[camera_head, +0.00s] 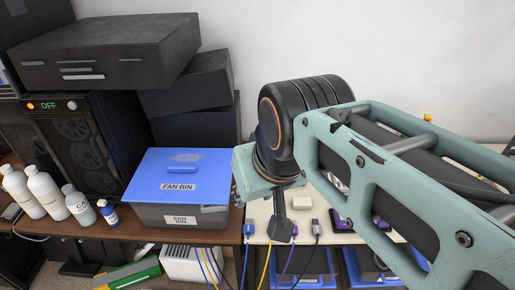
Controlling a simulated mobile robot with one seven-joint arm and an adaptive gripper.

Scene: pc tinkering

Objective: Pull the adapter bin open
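My arm reaches in from the right, and my gripper (281,230) points down above the light tabletop near its front edge. Only a narrow dark end of it shows, so I cannot tell whether its fingers are open or shut. No bin labelled as the adapter bin can be read. Below the tabletop, a blue-edged bin (312,268) sits partly behind hanging cables. Another blue-edged bin (366,264) is to its right, partly hidden by my arm. Their labels are not readable, and both look apart from my gripper.
A grey bin with a blue lid, labelled FAN BIN (165,212), stands on the brown table left of my gripper. Several bottles (45,190) and a black PC case (75,135) are farther left. Coloured cables (265,262) hang over the front edge. Small adapters lie on the light tabletop.

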